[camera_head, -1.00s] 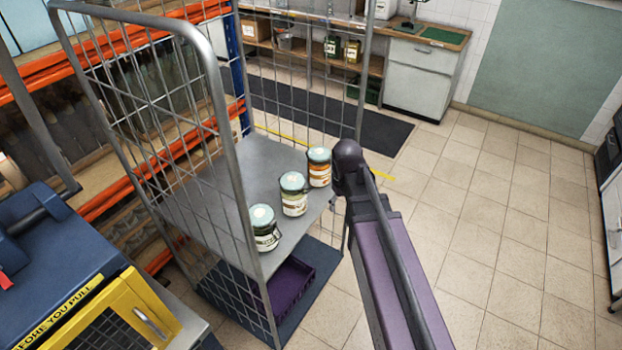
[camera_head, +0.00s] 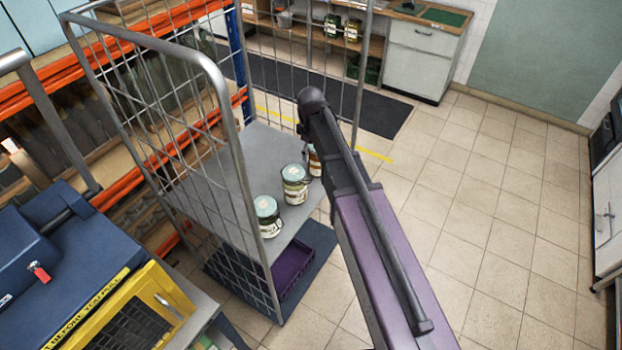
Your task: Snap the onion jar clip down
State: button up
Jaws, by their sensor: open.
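Three jars with pale lids stand in a slanting row on the grey shelf (camera_head: 222,196) of a wire roll cage. The near jar (camera_head: 267,216) and the middle jar (camera_head: 294,184) show clearly. The far jar (camera_head: 314,161) has an orange band and is mostly hidden behind my arm. The labels are too small to read, so I cannot tell which is the onion jar, and no clip can be made out. Only a small dark part of my gripper (camera_head: 302,130) shows beside the arm's end, above the far jar. It is open; its fingertips and any contact are hidden.
The cage's wire side (camera_head: 165,120) rises left of the jars. A purple crate (camera_head: 291,267) sits below the shelf. A blue and yellow cart (camera_head: 75,240) stands at the lower left. The tiled floor (camera_head: 480,200) at the right is clear.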

aim_at(311, 181)
jog(key=shift+f, duration=0.2)
notch_tip(311, 181, down, 13)
jog(key=b, duration=1.3)
jog(key=shift+f+b, duration=0.2)
jog(key=shift+b, duration=0.2)
grip_shut()
